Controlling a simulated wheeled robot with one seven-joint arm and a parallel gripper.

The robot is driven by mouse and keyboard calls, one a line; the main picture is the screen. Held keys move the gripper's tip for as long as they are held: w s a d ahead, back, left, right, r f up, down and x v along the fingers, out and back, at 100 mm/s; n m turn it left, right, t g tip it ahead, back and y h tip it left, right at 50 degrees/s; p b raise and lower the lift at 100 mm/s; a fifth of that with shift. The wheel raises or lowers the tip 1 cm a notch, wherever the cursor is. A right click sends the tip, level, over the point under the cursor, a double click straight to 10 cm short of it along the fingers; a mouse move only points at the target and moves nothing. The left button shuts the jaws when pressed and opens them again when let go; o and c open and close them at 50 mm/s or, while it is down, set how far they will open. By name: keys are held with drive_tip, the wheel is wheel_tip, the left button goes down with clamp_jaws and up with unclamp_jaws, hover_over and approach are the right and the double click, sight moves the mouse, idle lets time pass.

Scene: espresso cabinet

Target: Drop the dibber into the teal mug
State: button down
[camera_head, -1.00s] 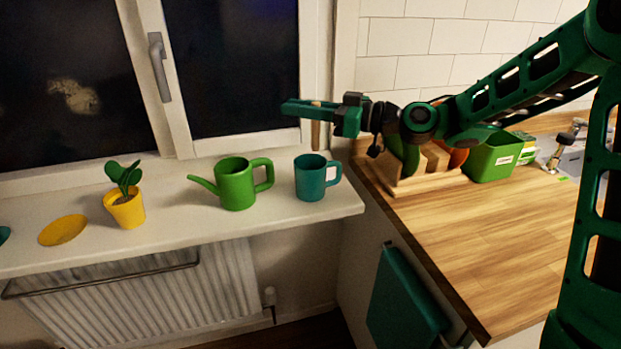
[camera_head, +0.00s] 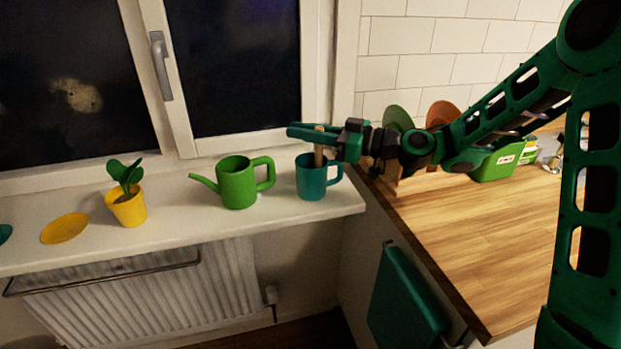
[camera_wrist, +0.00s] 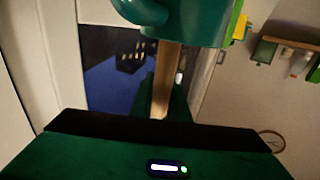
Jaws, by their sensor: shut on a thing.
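The dibber (camera_head: 319,155) is a pale wooden stick held upright in my gripper (camera_head: 314,136). My gripper is shut on it, just above the teal mug (camera_head: 311,183). The mug stands upright on the right end of the white windowsill, its handle to the right. The dibber's lower end reaches the mug's opening and seems to be inside the rim. In the wrist view the dibber (camera_wrist: 166,78) runs up to the mug (camera_wrist: 192,22), whose wall hides its end.
A green watering can (camera_head: 237,186) stands just left of the mug. Further left are a yellow potted plant (camera_head: 127,208) and a yellow dish (camera_head: 65,229). The window is behind. A wooden counter (camera_head: 470,230) with a green box (camera_head: 497,163) lies to the right.

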drive_tip(key=c, duration=1.6)
unclamp_jaws()
drive_tip(key=v, duration=1)
drive_tip(key=shift+s+d, duration=0.1)
drive_tip(key=shift+d, duration=0.3)
